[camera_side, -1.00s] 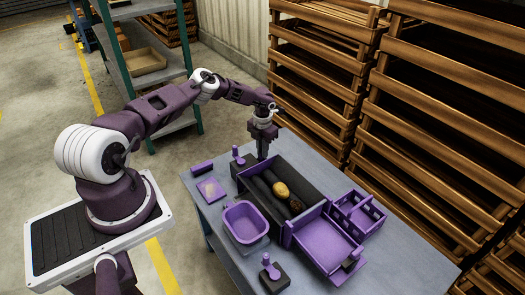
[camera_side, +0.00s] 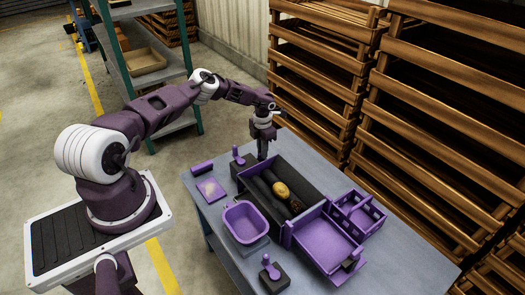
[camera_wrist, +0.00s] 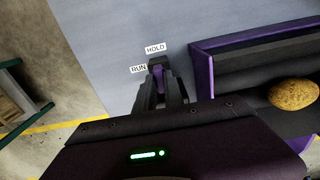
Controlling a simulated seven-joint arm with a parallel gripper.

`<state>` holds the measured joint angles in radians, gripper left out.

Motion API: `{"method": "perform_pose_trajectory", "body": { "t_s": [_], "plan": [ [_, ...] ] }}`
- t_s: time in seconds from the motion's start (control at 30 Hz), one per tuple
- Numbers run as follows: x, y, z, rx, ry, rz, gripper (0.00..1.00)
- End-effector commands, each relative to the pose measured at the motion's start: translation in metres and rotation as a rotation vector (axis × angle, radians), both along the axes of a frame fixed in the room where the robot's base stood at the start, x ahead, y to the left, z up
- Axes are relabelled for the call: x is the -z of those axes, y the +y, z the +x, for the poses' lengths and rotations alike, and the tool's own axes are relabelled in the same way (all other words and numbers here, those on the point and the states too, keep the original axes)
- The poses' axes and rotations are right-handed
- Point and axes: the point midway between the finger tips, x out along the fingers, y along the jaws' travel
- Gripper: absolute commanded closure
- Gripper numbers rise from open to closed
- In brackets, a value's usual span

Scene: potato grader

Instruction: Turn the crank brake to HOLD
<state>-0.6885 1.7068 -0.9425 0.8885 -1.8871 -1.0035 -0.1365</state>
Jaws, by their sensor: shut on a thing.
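My gripper (camera_wrist: 163,92) is shut on a slim purple lever (camera_wrist: 160,76), taken to be the crank brake's handle, seen between the fingers in the wrist view. A dark block (camera_wrist: 155,61) shows at the lever's far end. A white HOLD label (camera_wrist: 155,48) lies beyond the block, and a white RUN label (camera_wrist: 138,69) lies to its left. The fingers hide much of the lever, so its exact setting is hard to tell. In the side view my gripper (camera_side: 262,154) points down at the table's far end, beside the roller box; the lever there is hidden.
The purple-walled roller box (camera_side: 301,174) holds a tan potato (camera_side: 281,190); the potato also shows in the wrist view (camera_wrist: 293,94). Another purple lever (camera_side: 238,154) stands left of my gripper. A purple tub (camera_side: 245,221) and tray (camera_side: 328,240) stand nearer. Wooden crates (camera_side: 315,75) rise behind.

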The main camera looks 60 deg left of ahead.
Motion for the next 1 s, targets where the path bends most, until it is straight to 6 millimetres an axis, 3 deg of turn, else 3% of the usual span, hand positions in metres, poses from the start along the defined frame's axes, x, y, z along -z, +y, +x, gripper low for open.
{"method": "perform_pose_trajectory", "body": {
  "t_s": [0.03,0.07,0.17,0.47,0.8,1.0],
  "plan": [
    [-0.001,0.000,0.001,0.002,-0.001,0.001,1.00],
    [-0.001,0.000,0.001,0.002,-0.001,0.001,0.83],
    [-0.001,0.000,0.001,0.002,-0.001,0.001,0.65],
    [-0.002,0.000,0.000,0.001,-0.001,0.001,0.65],
    [-0.063,0.001,0.001,0.002,-0.003,0.002,0.65],
    [-0.072,0.000,0.000,0.001,0.000,0.001,0.65]
  ]
}}
